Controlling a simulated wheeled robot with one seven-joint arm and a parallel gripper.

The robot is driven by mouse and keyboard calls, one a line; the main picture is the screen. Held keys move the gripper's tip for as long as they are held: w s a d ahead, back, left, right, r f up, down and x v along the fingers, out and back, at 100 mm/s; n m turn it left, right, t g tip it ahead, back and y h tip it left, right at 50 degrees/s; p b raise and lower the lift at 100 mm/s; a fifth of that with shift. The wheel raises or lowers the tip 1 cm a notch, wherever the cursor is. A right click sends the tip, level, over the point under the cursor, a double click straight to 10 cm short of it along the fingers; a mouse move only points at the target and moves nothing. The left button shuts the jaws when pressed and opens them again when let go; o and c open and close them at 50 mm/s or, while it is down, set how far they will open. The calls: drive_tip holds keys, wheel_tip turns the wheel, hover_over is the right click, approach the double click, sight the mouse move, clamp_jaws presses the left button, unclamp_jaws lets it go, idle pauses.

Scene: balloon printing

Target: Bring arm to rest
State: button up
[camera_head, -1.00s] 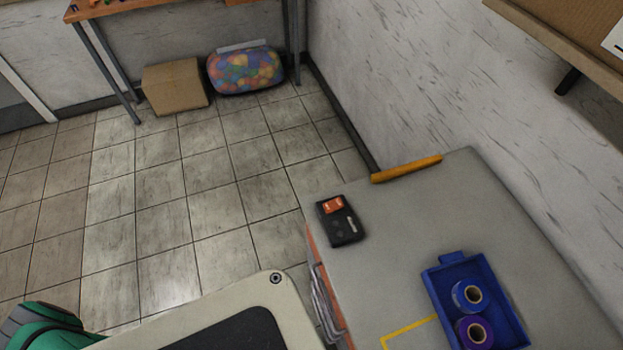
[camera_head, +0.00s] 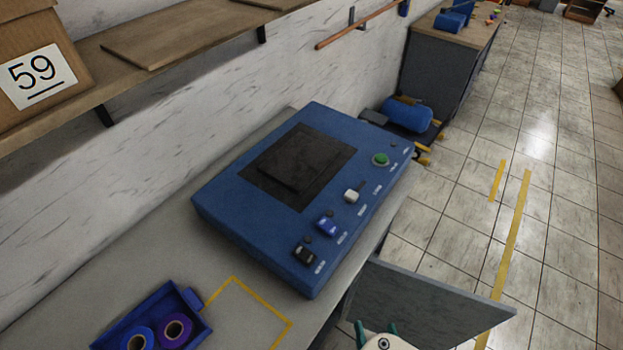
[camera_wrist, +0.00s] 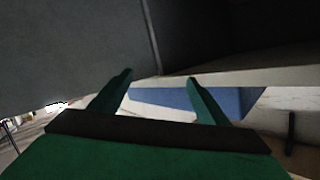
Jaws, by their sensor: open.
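My gripper (camera_wrist: 160,76) shows in the wrist view with its two green fingers spread apart and nothing between them. A grey panel (camera_wrist: 75,45) and a dark space (camera_wrist: 240,35) fill the top of that view, with a pale edge (camera_wrist: 245,76) across the middle beyond the fingers. How near the fingers are to these I cannot tell. In the head view, only a small cream and green piece of my arm shows at the bottom edge, in front of an open grey door (camera_head: 425,305).
A blue machine (camera_head: 235,225) with buttons and a dark plate stands on the grey worktop (camera_head: 60,300). A blue tray (camera_head: 188,298) with two tape rolls is at lower left. A shelf (camera_head: 85,65) carries a box marked 59. Tiled floor at right looks clear.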

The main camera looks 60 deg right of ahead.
drive_tip(key=w+a+r+n+t+y, duration=0.1)
drive_tip(key=w+a+r+n+t, duration=0.15)
drive_tip(key=w+r+t, duration=0.45)
drive_tip(key=w+a+r+n+t+y, duration=0.1)
drive_tip(key=w+a+r+t, duration=0.25)
drive_tip(key=w+r, duration=0.65)
drive_tip(key=s+a+f+n+g+y, duration=0.2)
drive_tip(key=a+f+n+y, duration=0.1)
drive_tip(key=a, duration=0.8)
drive_tip(key=s+a+f+n+g+y, duration=0.2)
drive_tip(key=a+n+y, duration=0.4)
drive_tip(key=a, duration=0.6)
drive_tip(key=shift+s+f+n+g, duration=0.25)
drive_tip(key=shift+f+n+g, duration=0.4)
drive_tip(key=shift+n, duration=0.1)
